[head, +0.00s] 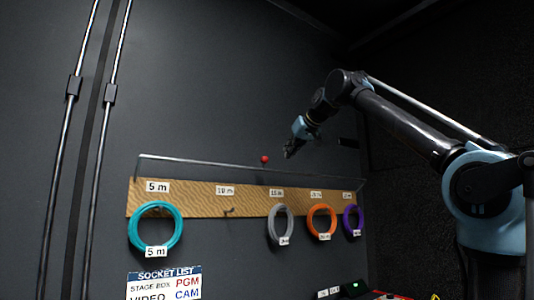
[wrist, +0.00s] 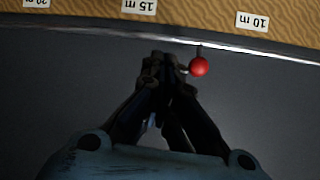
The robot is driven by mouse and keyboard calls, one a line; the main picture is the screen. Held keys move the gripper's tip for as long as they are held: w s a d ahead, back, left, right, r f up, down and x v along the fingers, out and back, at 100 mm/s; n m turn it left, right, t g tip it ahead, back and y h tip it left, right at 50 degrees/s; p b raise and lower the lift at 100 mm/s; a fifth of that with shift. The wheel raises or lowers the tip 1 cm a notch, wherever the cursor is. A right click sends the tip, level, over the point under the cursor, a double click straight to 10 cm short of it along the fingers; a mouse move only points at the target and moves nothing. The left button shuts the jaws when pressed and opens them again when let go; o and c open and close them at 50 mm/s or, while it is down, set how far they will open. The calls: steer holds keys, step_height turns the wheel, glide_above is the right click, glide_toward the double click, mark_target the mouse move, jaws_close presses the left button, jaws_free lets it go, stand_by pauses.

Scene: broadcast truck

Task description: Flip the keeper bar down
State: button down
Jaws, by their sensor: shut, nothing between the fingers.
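The keeper bar (head: 210,164) is a thin grey metal rail running across the wall just above the wooden hook board (head: 190,198), in its raised position. A red ball knob (head: 265,159) sits on it near the middle. My gripper (head: 288,153) is shut and empty, just right of the knob in the head view. In the wrist view, which shows the labels upside down, the shut fingertips (wrist: 161,58) are close to the bar (wrist: 235,46), with the red knob (wrist: 199,67) just to their right. I cannot tell whether they touch the bar.
Teal (head: 135,227), grey (head: 271,226), orange (head: 310,224) and purple (head: 348,222) cable coils hang from the board. The 10 m hook (head: 229,211) is empty. A socket list sign (head: 164,285) is below. Vertical rods (head: 69,120) stand at left. The wall above the bar is clear.

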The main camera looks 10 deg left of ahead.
steer(key=s+a+r+y, duration=0.2)
steer(key=a+r, duration=0.3)
steer(key=r, duration=0.3)
steer(key=shift+n, duration=0.4)
steer(key=shift+w+a+f, duration=0.75)
steer(key=shift+a+f, duration=0.05)
steer(key=shift+f, duration=0.2)
steer(key=shift+w+a+f, duration=0.7)
steer(key=shift+a+f, duration=0.1)
steer(key=shift+f, duration=0.25)
steer(key=shift+w+a+f, duration=0.75)
steer(key=shift+a+f, duration=0.05)
steer(key=shift+f, duration=0.2)
steer(key=shift+s+f+t, duration=0.1)
steer(key=shift+s+t, duration=0.1)
steer(key=shift+t, duration=0.1)
